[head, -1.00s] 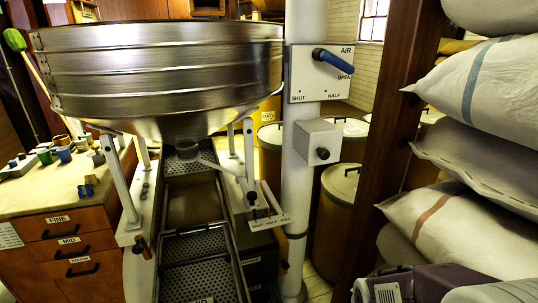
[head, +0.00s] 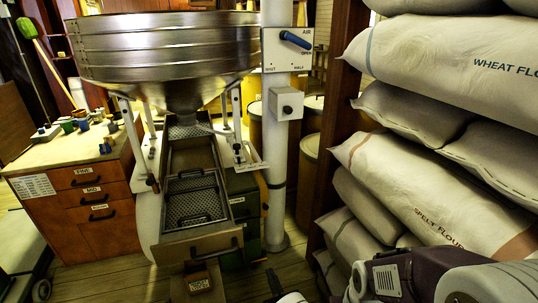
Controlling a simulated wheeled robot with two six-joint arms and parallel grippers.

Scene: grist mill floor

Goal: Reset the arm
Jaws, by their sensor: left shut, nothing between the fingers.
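My left gripper (head: 273,281) shows only in part at the bottom edge of the head view, dark-tipped, with its fingers shut and empty. It is low in front of the sieve machine and apart from it; its wrist is mostly cut off. A grey and dark purple link of my right arm (head: 440,280) fills the bottom right corner, close to the flour sacks. My right gripper is out of view.
A steel hopper (head: 165,50) stands over a sieve tray (head: 190,200). A white post (head: 277,190) carries a blue air lever (head: 295,40). Stacked flour sacks (head: 430,210) crowd the right. A drawer bench (head: 80,190) stands left. Some plank floor (head: 320,285) is clear in front.

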